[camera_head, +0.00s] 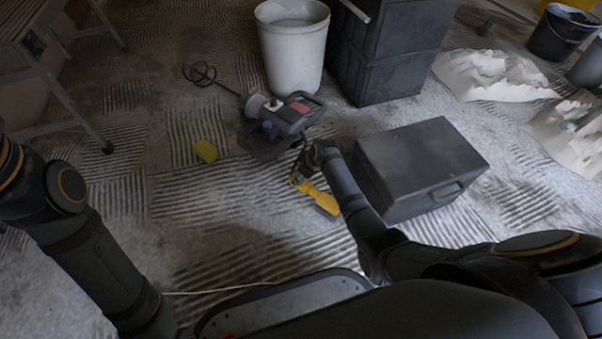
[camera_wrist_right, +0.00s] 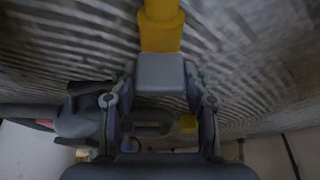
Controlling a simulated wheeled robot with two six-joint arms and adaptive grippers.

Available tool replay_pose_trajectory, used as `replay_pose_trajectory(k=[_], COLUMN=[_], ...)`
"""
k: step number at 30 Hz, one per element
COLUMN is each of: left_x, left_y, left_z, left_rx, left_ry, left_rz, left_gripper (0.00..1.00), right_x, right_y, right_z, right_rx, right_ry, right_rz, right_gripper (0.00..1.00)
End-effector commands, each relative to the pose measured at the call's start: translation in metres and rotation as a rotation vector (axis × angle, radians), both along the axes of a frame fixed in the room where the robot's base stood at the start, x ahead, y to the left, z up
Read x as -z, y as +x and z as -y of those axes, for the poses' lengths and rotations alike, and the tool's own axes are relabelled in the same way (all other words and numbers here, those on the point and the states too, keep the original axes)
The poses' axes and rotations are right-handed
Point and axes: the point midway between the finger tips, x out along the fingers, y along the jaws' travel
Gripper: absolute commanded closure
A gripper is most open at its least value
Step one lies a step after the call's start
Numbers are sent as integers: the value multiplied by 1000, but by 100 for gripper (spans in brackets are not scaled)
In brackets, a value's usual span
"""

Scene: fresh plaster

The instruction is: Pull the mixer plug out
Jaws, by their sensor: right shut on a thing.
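The mixer (camera_head: 286,120), grey with a red patch, lies on the floor ahead. My right gripper (camera_head: 305,168) is low near the floor in front of it. In the right wrist view my right gripper (camera_wrist_right: 160,98) is shut on a grey block, which looks like the mixer plug (camera_wrist_right: 160,73). A yellow connector (camera_wrist_right: 160,30) meets the far end of the plug, with no gap visible between them. The yellow connector also shows in the head view (camera_head: 325,203), below the gripper. My left arm comes down the left side; its gripper is out of view.
A dark case (camera_head: 420,165) stands close to the right of my right arm. A white bucket (camera_head: 292,50) and stacked dark boxes (camera_head: 390,50) stand behind the mixer. A yellow block (camera_head: 205,151) lies left of it. The ridged floor at front left is clear.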

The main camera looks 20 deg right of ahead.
Motion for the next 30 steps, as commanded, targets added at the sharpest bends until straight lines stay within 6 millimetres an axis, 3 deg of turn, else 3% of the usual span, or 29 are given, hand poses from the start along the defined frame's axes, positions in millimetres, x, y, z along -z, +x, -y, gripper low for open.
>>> replay_pose_trajectory(k=[8, 9, 13, 24, 30], left_x=[1, 1, 1, 0, 0], left_y=[0, 0, 0, 0, 0], left_z=[0, 0, 0, 0, 0], left_rx=[0, 0, 0, 1, 0], left_ry=[1, 0, 0, 0, 0], left_rz=[0, 0, 0, 0, 0], left_gripper=[100, 100, 100, 100, 100], right_x=[-2, -2, -2, -4, -36], right_y=[4, 4, 4, 2, -8], right_z=[-2, -2, -2, 0, 7], right_rx=[2, 2, 1, 2, 2], right_ry=[5, 5, 5, 3, 3], right_rz=[15, 15, 12, 10, 14], right_gripper=[100, 48, 30, 30, 30])
